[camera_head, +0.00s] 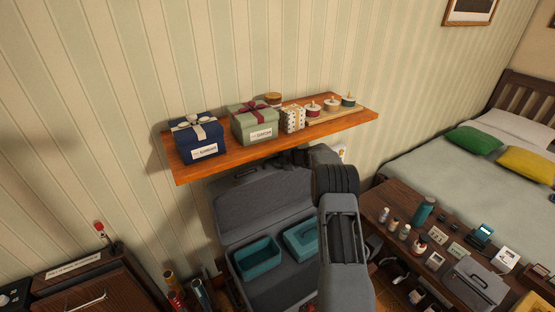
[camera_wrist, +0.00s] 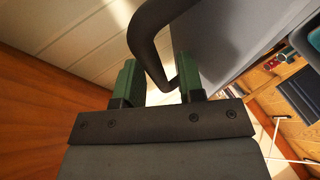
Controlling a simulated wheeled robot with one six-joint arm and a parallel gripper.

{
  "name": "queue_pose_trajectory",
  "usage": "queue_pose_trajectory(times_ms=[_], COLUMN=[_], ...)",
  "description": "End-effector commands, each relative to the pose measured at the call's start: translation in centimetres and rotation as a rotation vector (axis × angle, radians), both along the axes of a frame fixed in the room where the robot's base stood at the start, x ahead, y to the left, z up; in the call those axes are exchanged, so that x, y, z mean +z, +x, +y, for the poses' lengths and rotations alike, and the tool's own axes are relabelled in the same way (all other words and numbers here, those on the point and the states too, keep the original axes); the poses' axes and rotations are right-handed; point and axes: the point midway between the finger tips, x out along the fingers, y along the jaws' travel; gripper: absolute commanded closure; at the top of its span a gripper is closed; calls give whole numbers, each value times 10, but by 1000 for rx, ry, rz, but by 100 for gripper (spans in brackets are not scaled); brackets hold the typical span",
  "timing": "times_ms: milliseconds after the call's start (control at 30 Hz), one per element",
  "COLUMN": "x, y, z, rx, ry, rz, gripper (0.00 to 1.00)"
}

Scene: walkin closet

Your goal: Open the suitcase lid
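The grey suitcase (camera_head: 228,244) stands below the wall shelf in the head view. Its lid (camera_head: 262,207) is raised, leaning back towards the striped wall, and the inside shows. The lid's top edge lies close under the shelf. My gripper is largely hidden there in the head view, behind my arm and the shelf. In the wrist view my gripper (camera_wrist: 158,82) has its two green fingers apart. A dark curved handle (camera_wrist: 148,42) passes between them, with a visible gap on the left side. The grey lid shell also shows in the wrist view (camera_wrist: 225,35).
The wooden shelf (camera_head: 280,143) above the lid carries gift boxes and several small jars. A crowded bench (camera_head: 385,205) stands at right, and a dark cabinet (camera_head: 80,285) at left.

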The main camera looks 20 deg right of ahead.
Motion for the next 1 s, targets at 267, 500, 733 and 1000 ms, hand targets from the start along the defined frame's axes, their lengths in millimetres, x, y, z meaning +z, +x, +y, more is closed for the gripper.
queue_pose_trajectory(times_ms=[267,500,733,1000], x=[14,35,50,57], y=[-29,-66,-91,-102], z=[-23,-48,-66,-73], rx=[-5,-4,-3,-1], ry=[-1,-2,-1,-1], rz=[0,-2,-2,-1], gripper=[61,61,61,61])
